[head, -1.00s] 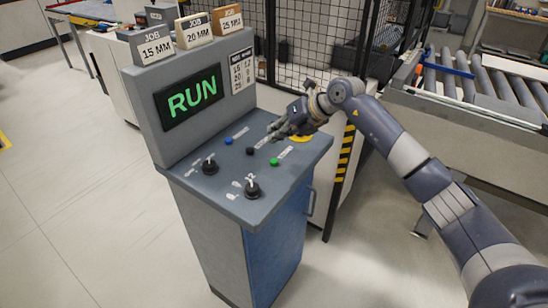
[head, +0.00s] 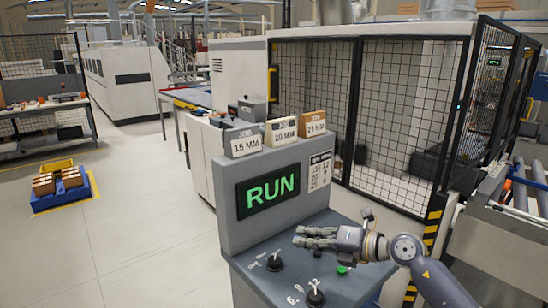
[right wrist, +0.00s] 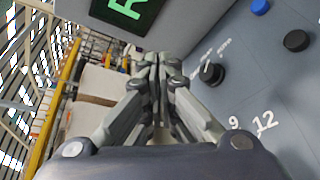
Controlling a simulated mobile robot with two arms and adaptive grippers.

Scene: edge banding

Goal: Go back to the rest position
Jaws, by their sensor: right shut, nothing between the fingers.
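My right gripper (head: 318,238) is over the control console's sloped panel (head: 355,289) in the head view, pointing left. It is shut and empty, and in the right wrist view its closed fingers (right wrist: 157,65) meet in the middle. The console screen (head: 268,190) reads RUN in green. In the right wrist view a blue button (right wrist: 260,6), a black button (right wrist: 297,40) and a knob (right wrist: 211,73) are beside the fingers. My left gripper is not in view.
Three job blocks, including the white 20 MM one (head: 281,132), stand on the console top. A black mesh fence (head: 405,120) is behind. A roller conveyor (head: 540,190) is at right. A blue pallet with boxes (head: 62,200) lies at left on open floor.

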